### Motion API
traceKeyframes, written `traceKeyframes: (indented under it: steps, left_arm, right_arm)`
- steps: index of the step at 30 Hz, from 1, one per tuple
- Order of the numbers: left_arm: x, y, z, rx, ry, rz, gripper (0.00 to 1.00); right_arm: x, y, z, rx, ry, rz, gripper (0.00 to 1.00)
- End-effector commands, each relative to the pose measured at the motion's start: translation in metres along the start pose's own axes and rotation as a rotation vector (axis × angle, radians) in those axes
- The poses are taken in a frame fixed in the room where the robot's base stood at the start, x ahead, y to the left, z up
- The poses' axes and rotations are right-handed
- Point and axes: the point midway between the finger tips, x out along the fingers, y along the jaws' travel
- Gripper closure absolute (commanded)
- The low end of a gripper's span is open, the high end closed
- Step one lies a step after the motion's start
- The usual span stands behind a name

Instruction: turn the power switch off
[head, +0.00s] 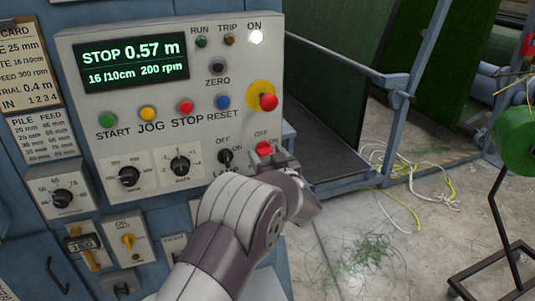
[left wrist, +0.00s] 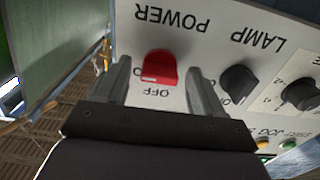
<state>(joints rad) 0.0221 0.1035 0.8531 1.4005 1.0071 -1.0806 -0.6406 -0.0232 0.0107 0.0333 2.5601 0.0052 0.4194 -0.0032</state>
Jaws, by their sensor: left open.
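The red power switch (head: 264,148) is a knob at the lower right of the grey control panel (head: 75,108), with OFF printed above it in the head view. In the left wrist view, where the lettering is upside down, the red knob (left wrist: 160,66) shows a small pale mark at its lower-left edge, towards the word OFF. My left gripper (head: 283,163) is at the knob. Its open fingers (left wrist: 160,80) stand on either side of the knob, apparently without gripping it. The lower part of the switch is hidden in the head view. My right gripper is not in view.
A black lamp switch (head: 226,157) sits close beside the power switch. The ON light (head: 256,37) glows white and the display (head: 132,64) reads STOP 0.57 m. A red button on a yellow disc (head: 268,102) is above. Loose cables (head: 415,180) lie on the floor.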

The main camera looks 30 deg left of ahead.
Motion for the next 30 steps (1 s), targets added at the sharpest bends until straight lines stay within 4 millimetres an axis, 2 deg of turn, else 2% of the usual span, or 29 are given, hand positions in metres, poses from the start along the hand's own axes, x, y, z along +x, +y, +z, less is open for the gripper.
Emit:
traceKeyframes:
  steps: [3,8,9,20,30]
  left_arm:
    - [0.0,0.0,0.0,0.0,0.0,0.0,0.32]
    - [0.0,0.0,0.0,0.0,0.0,0.0,0.84]
    - [0.0,0.0,0.0,-0.001,0.0,0.0,0.88]
    - [-0.001,0.0,0.002,-0.052,0.001,-0.001,0.88]
    - [0.0,0.0,0.006,-0.303,0.003,-0.001,0.88]
  right_arm:
    - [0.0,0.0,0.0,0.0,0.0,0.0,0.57]
    - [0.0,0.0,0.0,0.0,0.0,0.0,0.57]
    - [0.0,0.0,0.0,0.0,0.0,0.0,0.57]
    - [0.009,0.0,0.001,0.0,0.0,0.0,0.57]
    - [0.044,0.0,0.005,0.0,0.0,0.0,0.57]
